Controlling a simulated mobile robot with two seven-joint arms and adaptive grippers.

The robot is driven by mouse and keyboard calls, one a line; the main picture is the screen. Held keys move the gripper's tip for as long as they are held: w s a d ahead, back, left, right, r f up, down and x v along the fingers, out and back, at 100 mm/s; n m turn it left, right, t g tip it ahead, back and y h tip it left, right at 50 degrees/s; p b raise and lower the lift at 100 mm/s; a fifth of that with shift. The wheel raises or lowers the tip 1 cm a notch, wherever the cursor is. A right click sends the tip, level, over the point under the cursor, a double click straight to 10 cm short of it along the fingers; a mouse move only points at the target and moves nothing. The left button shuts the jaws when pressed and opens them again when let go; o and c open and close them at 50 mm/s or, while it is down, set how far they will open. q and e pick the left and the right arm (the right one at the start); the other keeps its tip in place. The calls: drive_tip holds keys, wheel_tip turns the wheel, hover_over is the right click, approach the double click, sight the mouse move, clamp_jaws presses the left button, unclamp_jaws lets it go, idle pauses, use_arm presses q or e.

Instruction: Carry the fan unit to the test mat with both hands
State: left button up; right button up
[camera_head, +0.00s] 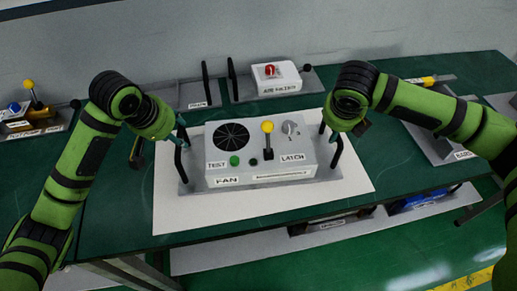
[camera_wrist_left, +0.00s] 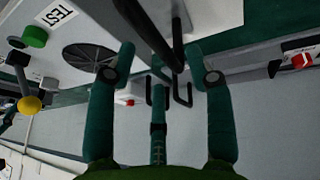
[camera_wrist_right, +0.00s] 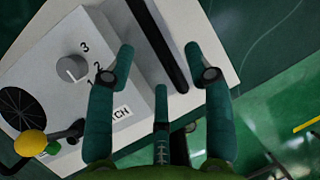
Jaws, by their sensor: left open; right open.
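The fan unit (camera_head: 255,168) is a grey box with a black round grille, a green button, a yellow-knobbed lever and a dial. It sits on a large white mat (camera_head: 200,212), with black bar handles at its left and right ends. My left gripper (camera_head: 177,138) is at the left handle, and the left wrist view shows its open fingers (camera_wrist_left: 168,62) with the black handle (camera_wrist_left: 148,32) between them. My right gripper (camera_head: 332,136) is at the right handle. Its open fingers (camera_wrist_right: 160,60) stand either side of that handle (camera_wrist_right: 158,42) in the right wrist view. Contact is unclear.
Behind the unit stands a white box with a red knob (camera_head: 275,76) on a grey tray with black handles. An empty grey handled tray (camera_head: 194,94) is beside it. A yellow-knobbed unit (camera_head: 35,105) is at far left. Items rest on a lower shelf (camera_head: 330,222).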

sight(181, 136)
use_arm(q)
drive_tip(key=shift+x, duration=2.2)
use_arm(e)
drive_tip(key=shift+x, duration=2.2)
use_arm(q)
drive_tip(key=shift+r, duration=0.1)
clamp_jaws()
use_arm(e)
clamp_jaws()
use_arm(q)
drive_tip(key=shift+w+r, duration=0.1)
drive_tip(key=shift+r, duration=0.15)
use_arm(e)
drive_tip(key=shift+w+r, duration=0.15)
drive_tip(key=shift+r, duration=0.2)
